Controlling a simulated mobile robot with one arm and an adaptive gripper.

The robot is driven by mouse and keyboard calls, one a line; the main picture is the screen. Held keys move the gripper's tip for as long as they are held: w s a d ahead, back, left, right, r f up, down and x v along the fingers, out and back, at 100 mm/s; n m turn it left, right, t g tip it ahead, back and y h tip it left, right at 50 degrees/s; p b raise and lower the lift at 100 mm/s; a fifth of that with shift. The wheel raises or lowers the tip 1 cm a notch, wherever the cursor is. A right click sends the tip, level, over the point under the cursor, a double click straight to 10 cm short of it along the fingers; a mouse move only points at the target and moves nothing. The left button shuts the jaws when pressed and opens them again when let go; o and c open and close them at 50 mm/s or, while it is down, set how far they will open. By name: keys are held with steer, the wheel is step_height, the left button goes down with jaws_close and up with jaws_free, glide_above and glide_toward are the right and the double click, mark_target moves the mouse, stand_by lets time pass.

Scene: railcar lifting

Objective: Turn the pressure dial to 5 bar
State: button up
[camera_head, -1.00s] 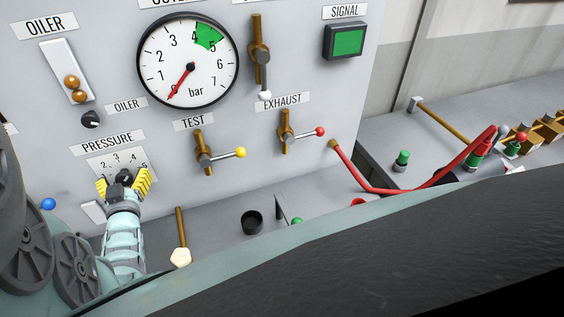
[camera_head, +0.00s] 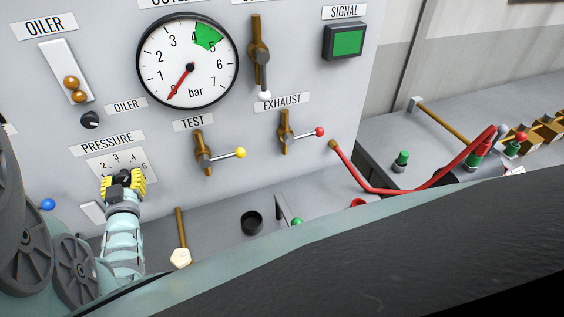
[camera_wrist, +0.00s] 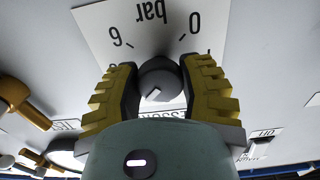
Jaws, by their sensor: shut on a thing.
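The pressure dial is a dark round knob (camera_wrist: 158,80) on a white scale plate (camera_head: 135,165) below the PRESSURE label (camera_head: 107,142). My gripper (camera_head: 123,184) is at the knob, with its yellow ribbed fingers closed on both sides of it. In the wrist view my gripper (camera_wrist: 158,95) has one finger on each side of the knob. The scale, upside down there, shows 6, bar and 0. A light pointer mark shows on the knob's face; the number it points at cannot be told. In the head view my gripper hides most of the knob.
The large gauge (camera_head: 188,60) has its red needle at about 0 and a green zone near 4 to 5. The TEST valve (camera_head: 203,152) and EXHAUST valve (camera_head: 287,132) stand to the right. A small OILER knob (camera_head: 90,120) is above the dial.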

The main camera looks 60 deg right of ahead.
steer(key=shift+m+b, duration=0.3)
steer(key=shift+b, duration=0.05)
steer(key=shift+f+m+b, duration=0.25)
steer(key=shift+m+b, duration=0.45)
steer(key=shift+b, duration=0.4)
steer(key=m+b, duration=0.2)
steer(key=b, duration=0.1)
steer(key=shift+f, duration=0.1)
steer(key=m+b, duration=0.4)
steer(key=shift+r+m+b, duration=0.2)
steer(key=shift+m+b, duration=0.1)
steer(key=shift+r, duration=0.1)
steer(key=o, duration=1.2)
steer(key=shift+s+a, duration=0.1)
